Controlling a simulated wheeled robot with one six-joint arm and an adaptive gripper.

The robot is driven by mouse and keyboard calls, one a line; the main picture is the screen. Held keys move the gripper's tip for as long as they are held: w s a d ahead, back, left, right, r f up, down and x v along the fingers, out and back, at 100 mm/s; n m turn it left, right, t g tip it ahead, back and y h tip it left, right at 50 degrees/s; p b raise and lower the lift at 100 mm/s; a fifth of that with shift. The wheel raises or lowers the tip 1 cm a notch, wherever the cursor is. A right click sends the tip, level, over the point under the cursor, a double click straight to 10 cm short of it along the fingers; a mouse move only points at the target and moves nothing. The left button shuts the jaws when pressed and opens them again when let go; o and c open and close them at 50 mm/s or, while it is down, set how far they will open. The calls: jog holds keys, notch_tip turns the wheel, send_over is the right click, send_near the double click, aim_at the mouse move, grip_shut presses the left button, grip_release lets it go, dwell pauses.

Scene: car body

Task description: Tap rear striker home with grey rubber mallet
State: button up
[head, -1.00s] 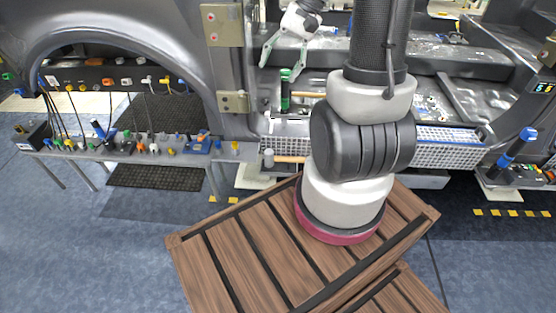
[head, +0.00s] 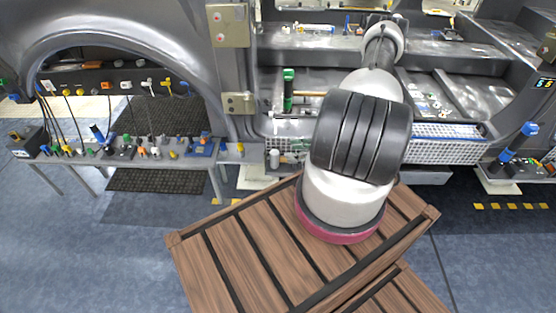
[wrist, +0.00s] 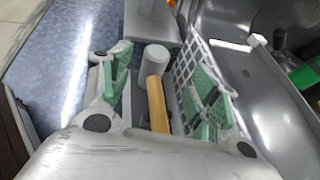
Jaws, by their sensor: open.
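The grey rubber mallet shows its head (head: 274,158) at the near left end of the white perforated tray in the head view. In the wrist view its grey head (wrist: 155,58) lies beyond its wooden handle (wrist: 157,103). My gripper (wrist: 161,72) is open, with its green fingers on either side of the handle and visible gaps between. The handle runs back towards the palm. In the head view my arm hides most of the gripper. Two brass-coloured plates, upper (head: 228,25) and lower (head: 239,103), sit on the car pillar; I cannot tell whether either is the rear striker.
A green-headed tool (head: 288,88) stands close behind the mallet. The perforated tray (head: 440,150) continues to the right along the car sill. A bench of small parts (head: 130,158) stands at left. A slatted wooden crate (head: 240,255) is in front.

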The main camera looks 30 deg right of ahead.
aim_at(277, 153)
jog(key=x, duration=0.7)
jog(key=shift+a+f, duration=0.1)
jog(key=shift+a, duration=0.2)
jog(key=shift+c, duration=0.3)
grip_shut()
